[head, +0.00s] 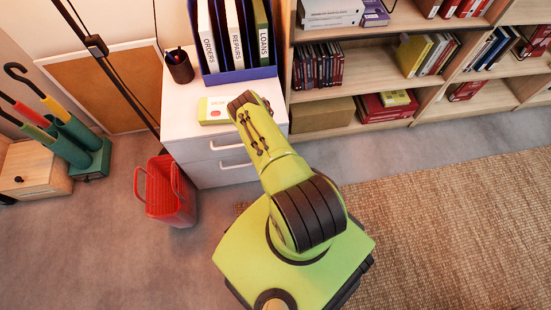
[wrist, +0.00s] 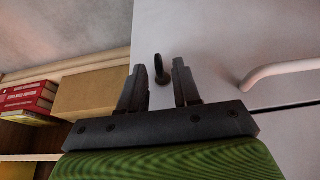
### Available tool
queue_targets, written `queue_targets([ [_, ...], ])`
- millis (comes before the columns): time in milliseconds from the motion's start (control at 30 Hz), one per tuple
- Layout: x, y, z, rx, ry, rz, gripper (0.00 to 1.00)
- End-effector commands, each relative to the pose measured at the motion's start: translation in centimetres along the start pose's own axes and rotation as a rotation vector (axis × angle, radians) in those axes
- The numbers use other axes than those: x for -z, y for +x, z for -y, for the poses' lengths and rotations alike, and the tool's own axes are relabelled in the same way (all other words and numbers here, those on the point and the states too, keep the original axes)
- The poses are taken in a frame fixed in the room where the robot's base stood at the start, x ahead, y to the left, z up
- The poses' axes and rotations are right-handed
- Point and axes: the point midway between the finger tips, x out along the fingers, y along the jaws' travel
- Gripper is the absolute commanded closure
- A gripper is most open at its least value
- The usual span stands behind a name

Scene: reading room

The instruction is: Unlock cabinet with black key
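The white cabinet (head: 205,165) stands at the upper middle of the head view, with two drawer handles on its front. In the wrist view its white front (wrist: 225,40) fills the right side, with one handle (wrist: 280,70). A small black key (wrist: 161,70) shows at the cabinet front, its round end towards me; whether it sits in a lock is hidden. My gripper (wrist: 160,66) is open, with one finger on each side of the key. I see gaps between the key and both fingers. In the head view my arm hides the gripper and the key.
A yellow-white box (head: 214,110), a blue file holder (head: 236,76) and a dark pen cup (head: 179,66) stand on the cabinet. A red bin (head: 166,190) is left of it. A bookshelf (head: 365,72) stands close on the right. Bare floor lies in front.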

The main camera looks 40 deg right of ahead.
Motion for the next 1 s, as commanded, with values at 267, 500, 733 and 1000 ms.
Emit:
queue_targets([
  [267, 0.0, 0.0, 0.0, 0.000, 0.000, 0.000, 1.00],
  [500, 0.0, -0.1, 0.0, 0.009, 0.006, 0.001, 1.00],
  [733, 0.1, -0.2, -0.4, 0.081, 0.039, 0.000, 1.00],
  [1000, 0.0, 0.1, -1.1, 0.269, 0.120, -0.003, 1.00],
])
